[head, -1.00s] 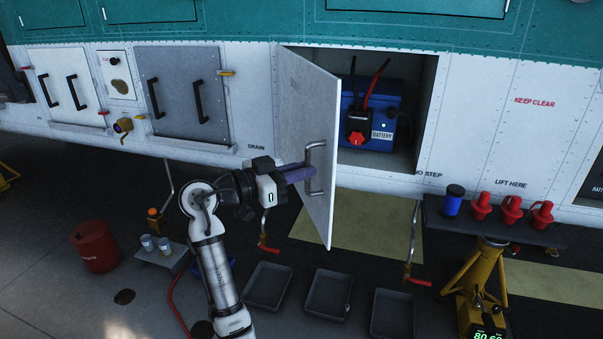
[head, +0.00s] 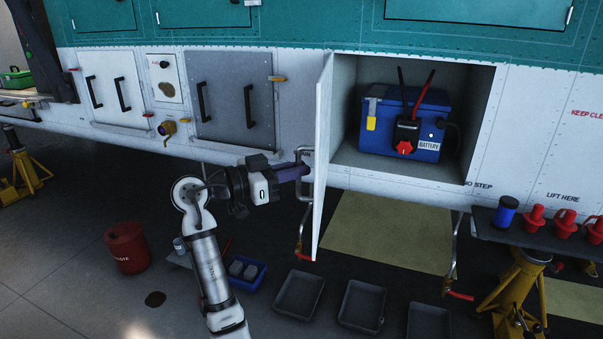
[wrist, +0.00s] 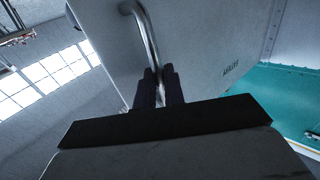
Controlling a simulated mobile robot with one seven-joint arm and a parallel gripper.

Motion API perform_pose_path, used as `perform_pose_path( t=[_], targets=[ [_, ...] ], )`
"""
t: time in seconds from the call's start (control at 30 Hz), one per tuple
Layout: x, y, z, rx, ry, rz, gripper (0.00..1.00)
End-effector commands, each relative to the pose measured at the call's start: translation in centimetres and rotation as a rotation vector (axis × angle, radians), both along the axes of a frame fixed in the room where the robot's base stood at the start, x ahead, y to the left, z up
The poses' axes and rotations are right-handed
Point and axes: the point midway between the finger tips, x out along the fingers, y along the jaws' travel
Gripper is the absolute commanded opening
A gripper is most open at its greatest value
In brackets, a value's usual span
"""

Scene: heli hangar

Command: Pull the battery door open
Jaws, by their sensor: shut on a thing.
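The battery door (head: 322,160) is a pale panel hinged at the left side of its bay. It stands swung out, nearly edge-on in the head view, and the bay is uncovered. Its metal bar handle (head: 303,190) is on the left-facing side. My gripper (head: 296,172) is shut on this handle. In the wrist view, the dark fingers (wrist: 158,90) close around the handle bar (wrist: 145,35), with the door face (wrist: 200,50) behind. Inside the bay sits a blue battery (head: 415,120) with a red knob, red and black cables and a yellow tag.
A shelf (head: 490,230) with a blue canister and several red plugs stands at the right on a yellow jack (head: 520,290). Grey trays (head: 298,295) lie on the floor below. A red bin (head: 126,248) stands at the left. A grey closed panel (head: 231,102) is left of the door.

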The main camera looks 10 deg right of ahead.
Motion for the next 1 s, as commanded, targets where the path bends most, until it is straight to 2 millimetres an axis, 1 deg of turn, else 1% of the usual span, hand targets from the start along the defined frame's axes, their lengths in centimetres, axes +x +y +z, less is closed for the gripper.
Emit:
perform_pose_path(
  t=[0.03,0.2,0.77,0.8,0.93,0.97,1.0],
  targets=[
    [0.78,-0.05,-0.2,-0.001,0.009,0.014,0.0],
    [1.18,0.28,-0.27,0.001,0.01,0.01,0.0],
    [1.38,0.33,-0.44,0.002,0.013,0.006,0.0],
    [1.38,0.32,-0.44,0.002,0.013,0.006,0.13],
    [1.32,0.43,-0.44,0.002,0.013,0.005,0.3],
    [1.31,0.45,-0.44,0.002,0.013,0.005,0.33],
    [1.28,0.49,-0.44,0.002,0.013,0.005,0.33]
  ],
)
